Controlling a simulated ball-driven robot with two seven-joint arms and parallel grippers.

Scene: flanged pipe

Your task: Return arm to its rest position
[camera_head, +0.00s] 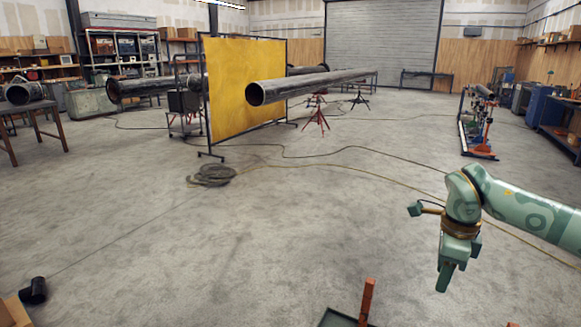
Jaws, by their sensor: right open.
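My right arm (525,208) comes in from the right edge, green with a brass-coloured wrist ring. Its right gripper (447,277) points down over the concrete floor, open and with nothing seen between its fingers. It appears clear of other objects. My left gripper and left arm are out of view. The pipe named in the scene may be the long dark one (310,86) on stands at the back; no flange can be made out on it.
A yellow screen (245,85) stands behind a coiled hose (213,174). Cables cross the floor. A red-brown post (367,300) rises at the bottom edge, left of the gripper. A short black pipe piece (34,291) is at lower left.

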